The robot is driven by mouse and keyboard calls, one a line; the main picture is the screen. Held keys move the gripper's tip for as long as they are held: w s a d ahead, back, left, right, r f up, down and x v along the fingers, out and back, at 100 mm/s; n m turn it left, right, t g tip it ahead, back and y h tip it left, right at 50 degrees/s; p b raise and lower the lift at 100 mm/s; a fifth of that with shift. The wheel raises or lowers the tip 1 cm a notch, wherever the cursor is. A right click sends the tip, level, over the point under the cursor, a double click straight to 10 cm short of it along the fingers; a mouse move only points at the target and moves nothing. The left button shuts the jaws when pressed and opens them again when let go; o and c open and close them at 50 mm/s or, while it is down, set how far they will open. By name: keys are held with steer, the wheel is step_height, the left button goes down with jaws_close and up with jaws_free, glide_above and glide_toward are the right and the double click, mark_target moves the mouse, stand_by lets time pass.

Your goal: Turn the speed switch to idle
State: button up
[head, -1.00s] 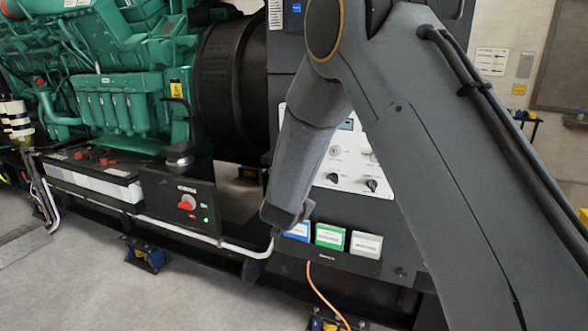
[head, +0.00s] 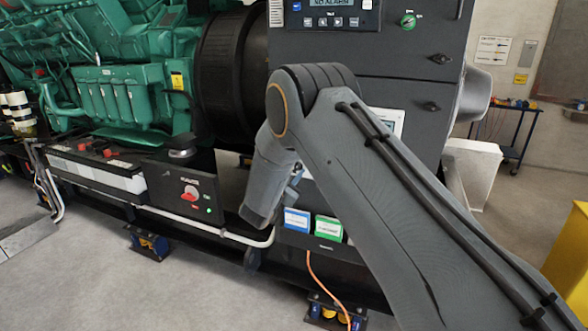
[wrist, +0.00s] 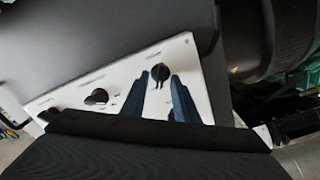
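In the wrist view a white control panel (wrist: 120,85) carries black rotary knobs. One knob (wrist: 160,74) appears between the two blue fingertips of my gripper (wrist: 160,78); I cannot tell whether they touch it. A second knob (wrist: 97,97) sits to the left, and a third dark knob (wrist: 56,114) is near the panel's left edge. The labels are too small to read, so I cannot tell which knob is the speed switch. My gripper is open. In the head view my arm hides most of the panel, leaving a corner (head: 390,119), and hides the fingertips.
A red rotary switch (head: 190,193) is on a black box at the left, below the green engine (head: 110,80). Blue (head: 297,219) and green (head: 328,228) labelled boxes sit low on the cabinet. An orange cable (head: 312,275) hangs below. Grey floor is open at the front left.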

steer(key=shift+w+d, duration=0.1)
steer(key=shift+w, duration=0.1)
jaws_close()
steer(key=shift+n, duration=0.3)
steer(key=n+b, duration=0.1)
steer(key=n, duration=0.4)
steer(key=shift+b, duration=0.4)
steer(key=n, duration=0.6)
steer(key=shift+w+a, duration=0.1)
steer(key=shift+a, duration=0.15)
steer(key=shift+n, duration=0.3)
